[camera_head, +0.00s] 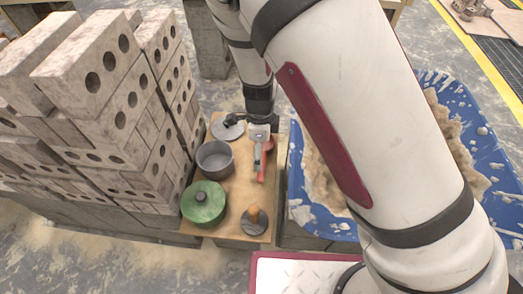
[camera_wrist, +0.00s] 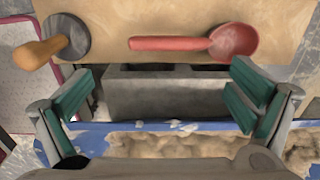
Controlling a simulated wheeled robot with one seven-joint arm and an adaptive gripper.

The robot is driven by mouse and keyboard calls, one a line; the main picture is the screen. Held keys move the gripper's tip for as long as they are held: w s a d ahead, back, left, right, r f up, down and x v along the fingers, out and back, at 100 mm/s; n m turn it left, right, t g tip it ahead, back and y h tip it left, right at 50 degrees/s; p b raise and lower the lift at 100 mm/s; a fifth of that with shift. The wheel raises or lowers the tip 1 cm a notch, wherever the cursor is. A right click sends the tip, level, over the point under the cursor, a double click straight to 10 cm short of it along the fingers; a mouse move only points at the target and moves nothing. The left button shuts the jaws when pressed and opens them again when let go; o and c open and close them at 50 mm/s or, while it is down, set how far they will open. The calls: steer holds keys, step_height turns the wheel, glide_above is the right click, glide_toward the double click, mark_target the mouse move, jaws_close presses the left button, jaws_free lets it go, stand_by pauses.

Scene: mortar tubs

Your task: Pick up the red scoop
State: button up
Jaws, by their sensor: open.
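The red scoop (camera_wrist: 180,43) lies on a wooden board (camera_wrist: 280,12), its handle to the left and bowl to the right in the wrist view. In the head view the scoop (camera_head: 261,173) is partly hidden by my gripper (camera_head: 260,135), which is over the board's right side. In the wrist view my gripper (camera_wrist: 162,92) is open, its green-padded fingers wide apart with nothing between them. The scoop lies beyond the fingertips, toward the top of that view. The remaining height between fingers and scoop is hard to tell.
Stacked perforated bricks (camera_head: 100,100) rise close on the left. A blue tub (camera_head: 480,130) of sandy material stands right.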

mark_target(263, 158)
step_height(263, 158, down, 6)
steer(key=shift+f+b, duration=0.25)
steer(key=shift+b, duration=0.9)
steer(key=shift+w+d+f+b, duration=0.1)
steer(key=shift+f+b, duration=0.75)
steer(key=shift+f, duration=0.5)
steer(key=shift+w+f+b, duration=0.1)
steer(key=shift+f+b, duration=0.7)
steer(key=shift+f, duration=0.5)
steer(key=shift+r, duration=0.1)
steer(key=c, duration=1.8)
